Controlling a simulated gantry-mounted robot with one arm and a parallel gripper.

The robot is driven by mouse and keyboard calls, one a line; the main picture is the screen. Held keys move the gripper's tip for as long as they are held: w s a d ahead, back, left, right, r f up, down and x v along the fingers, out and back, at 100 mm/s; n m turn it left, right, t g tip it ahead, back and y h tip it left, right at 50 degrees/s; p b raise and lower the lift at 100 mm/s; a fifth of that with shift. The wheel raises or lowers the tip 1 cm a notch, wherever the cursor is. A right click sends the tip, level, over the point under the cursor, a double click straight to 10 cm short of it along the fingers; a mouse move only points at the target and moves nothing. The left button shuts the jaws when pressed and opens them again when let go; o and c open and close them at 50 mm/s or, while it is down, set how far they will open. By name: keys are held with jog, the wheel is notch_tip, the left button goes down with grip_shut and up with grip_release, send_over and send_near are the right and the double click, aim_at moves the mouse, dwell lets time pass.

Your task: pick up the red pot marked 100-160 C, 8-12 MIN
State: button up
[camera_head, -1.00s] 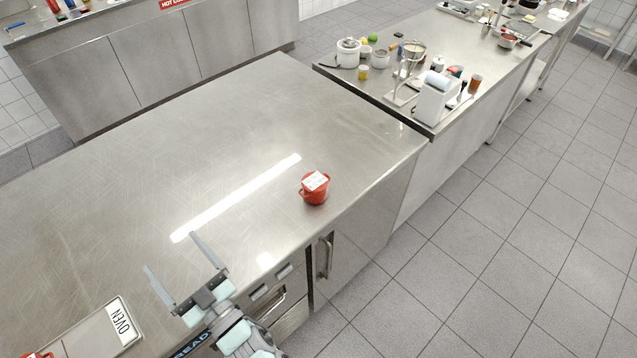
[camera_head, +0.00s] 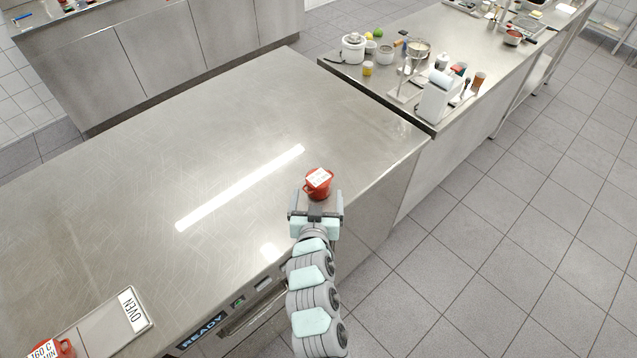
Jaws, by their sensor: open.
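A red pot (camera_head: 318,187) with a white label on top stands on the steel counter near its right front edge. Its label is too small to read. A second red pot (camera_head: 66,348) is cut off at the bottom left corner; its label shows "160 C" and "MIN", and the rest is out of frame. My gripper (camera_head: 315,197) is open at the near side of the first pot, its fingers pointing at it, one to each side. I cannot tell how far the pot is between the fingers or whether they touch it.
A grey plate marked OVEN (camera_head: 132,309) lies by the second pot. A READY sign (camera_head: 202,331) is on the counter front. The steel counter (camera_head: 200,140) is clear elsewhere. A farther counter (camera_head: 400,90) holds a white cooker, bowls and jars.

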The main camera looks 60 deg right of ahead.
aim_at(318, 190)
jog(key=shift+w+d, duration=0.3)
jog(key=shift+d, duration=0.35)
jog(key=shift+x, duration=0.9)
jog(key=x, duration=0.3)
jog(key=shift+w+d, duration=0.1)
jog(key=shift+d, duration=0.1)
jog(key=shift+w+d+f, duration=0.1)
jog(key=shift+d+f, duration=0.05)
jog(key=shift+d, duration=0.05)
jog(key=shift+c, duration=0.4)
jog(key=c, duration=1.7)
